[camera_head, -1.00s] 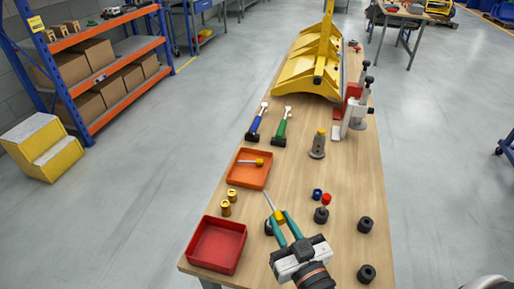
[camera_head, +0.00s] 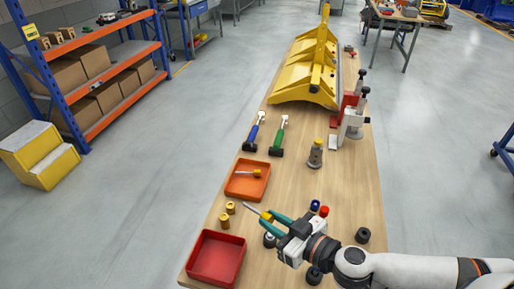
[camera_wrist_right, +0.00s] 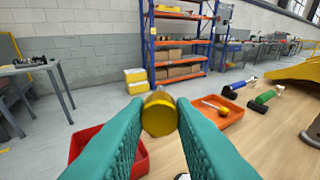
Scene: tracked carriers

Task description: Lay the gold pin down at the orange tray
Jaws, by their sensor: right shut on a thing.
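My right gripper (camera_head: 268,216) has teal fingers and is shut on a gold pin (camera_head: 265,216), held by its gold head. The pin's thin grey shaft points left, toward the orange tray's near side. In the right wrist view the round gold head (camera_wrist_right: 159,113) sits between the fingertips and hides the shaft. The orange tray (camera_head: 234,192) lies just beyond and left of the gripper, and shows right of the head in the wrist view (camera_wrist_right: 235,122). Another gold-headed pin (camera_head: 256,173) lies inside the tray. My left gripper is not in view.
A red tray (camera_head: 216,260) stands at the near left. Two brass cylinders (camera_head: 224,220) stand between the trays. Blue (camera_head: 254,132) and green (camera_head: 279,136) hammers lie beyond the orange tray. A grey post (camera_head: 315,155) and several dark round parts stand to the right.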

